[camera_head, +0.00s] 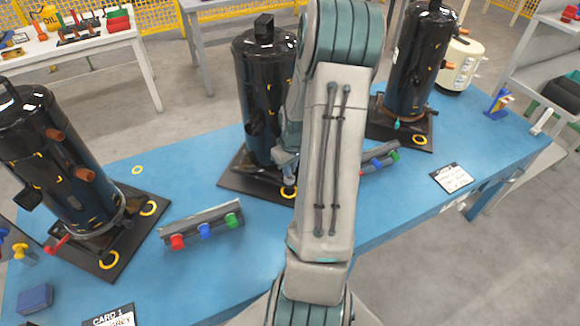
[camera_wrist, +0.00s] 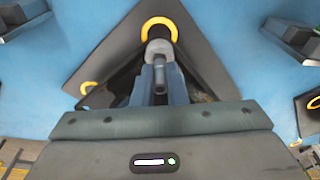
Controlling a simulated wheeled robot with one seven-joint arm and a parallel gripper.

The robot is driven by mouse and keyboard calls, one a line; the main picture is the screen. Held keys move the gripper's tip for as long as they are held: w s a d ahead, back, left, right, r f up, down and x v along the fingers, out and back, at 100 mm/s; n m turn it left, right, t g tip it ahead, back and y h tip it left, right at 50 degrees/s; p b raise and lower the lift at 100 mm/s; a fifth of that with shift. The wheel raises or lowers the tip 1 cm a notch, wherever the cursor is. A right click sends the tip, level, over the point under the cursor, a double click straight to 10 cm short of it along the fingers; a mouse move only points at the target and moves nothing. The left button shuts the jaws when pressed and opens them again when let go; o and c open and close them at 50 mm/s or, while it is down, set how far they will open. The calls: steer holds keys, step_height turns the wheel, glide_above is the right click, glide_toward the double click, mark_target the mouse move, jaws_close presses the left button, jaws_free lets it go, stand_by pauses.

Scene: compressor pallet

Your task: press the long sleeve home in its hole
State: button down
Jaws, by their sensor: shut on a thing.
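In the wrist view my gripper (camera_wrist: 160,68) points at a corner of a black base plate (camera_wrist: 205,62). Its two blue-grey fingers are shut on a grey cylindrical piece, which I take to be the long sleeve (camera_wrist: 159,48). The sleeve's rounded end shows just beyond the fingertips, beside a yellow ring (camera_wrist: 160,22) on the plate. The hole is not visible, and I cannot tell whether the sleeve is in it. In the head view my arm covers most of the gripper, near the front corner of the middle compressor's plate (camera_head: 240,182).
Black compressors stand at left (camera_head: 40,140), middle (camera_head: 262,90) and right (camera_head: 412,70) on the blue table (camera_head: 250,262). A rack (camera_head: 202,225) with red, blue and green pieces lies left of my arm; another (camera_head: 380,160) lies right. A card (camera_head: 452,178) lies near the front edge.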

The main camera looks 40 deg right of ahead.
steer(key=shift+f+b, duration=0.55)
steer(key=shift+f, duration=0.3)
steer(key=c, duration=1.4)
jaws_free()
steer(key=r, duration=0.4)
steer(key=s+r, duration=0.1)
steer(key=r, duration=0.8)
steer(key=shift+s+r, duration=0.35)
steer(key=shift+r, duration=0.05)
